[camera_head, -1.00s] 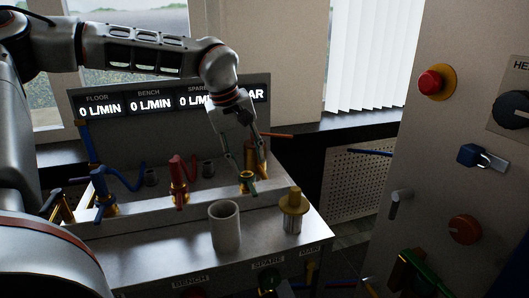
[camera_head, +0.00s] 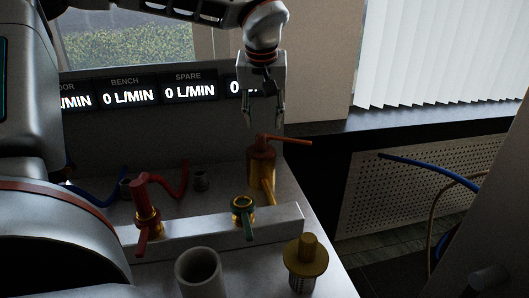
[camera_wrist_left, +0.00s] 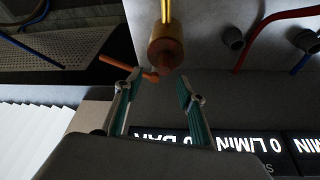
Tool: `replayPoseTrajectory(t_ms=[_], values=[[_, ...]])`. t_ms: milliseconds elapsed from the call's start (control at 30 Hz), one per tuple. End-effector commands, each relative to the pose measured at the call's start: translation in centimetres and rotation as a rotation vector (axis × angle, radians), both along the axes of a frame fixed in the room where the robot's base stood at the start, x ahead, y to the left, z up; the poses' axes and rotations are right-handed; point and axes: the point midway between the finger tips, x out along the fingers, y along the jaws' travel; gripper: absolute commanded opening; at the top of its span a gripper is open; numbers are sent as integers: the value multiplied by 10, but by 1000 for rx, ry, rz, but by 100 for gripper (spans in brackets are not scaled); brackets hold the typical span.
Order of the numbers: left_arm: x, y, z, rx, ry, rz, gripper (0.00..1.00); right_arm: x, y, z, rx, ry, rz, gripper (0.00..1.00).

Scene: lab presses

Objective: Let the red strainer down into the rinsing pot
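I see no red strainer. A grey open cup, perhaps the rinsing pot (camera_head: 201,272), stands at the front edge of the bench in the head view. Right of it is a brass flanged piece with a knob on top (camera_head: 307,256), over a metallic lower part. My left gripper (camera_head: 264,118) points down, open and empty, above a brass valve body (camera_head: 262,165) with an orange-red lever (camera_head: 290,140). In the left wrist view, the open fingers (camera_wrist_left: 160,85) are apart, with the brass body (camera_wrist_left: 166,46) beyond them. My right gripper is not in view.
A red valve (camera_head: 144,205) and a green-handled brass valve (camera_head: 243,210) stand along the raised bench ledge. Behind is a display panel (camera_head: 128,92) reading 0 L/MIN. Blue and tan hoses (camera_head: 430,168) hang at the right.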

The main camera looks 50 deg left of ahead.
Motion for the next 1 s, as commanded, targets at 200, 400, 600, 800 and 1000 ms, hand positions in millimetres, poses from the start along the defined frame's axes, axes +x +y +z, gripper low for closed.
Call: replayPoseTrajectory(t_ms=[200,400,600,800,1000], values=[[4,5,-20,0,6,-1,40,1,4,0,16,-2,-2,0],[7,13,-40,-1,7,0,40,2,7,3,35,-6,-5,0],[10,24,-68,-2,8,1,40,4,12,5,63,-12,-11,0],[13,27,-73,1,1,-1,40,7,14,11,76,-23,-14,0],[13,27,-71,1,-1,0,34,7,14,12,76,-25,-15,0]])
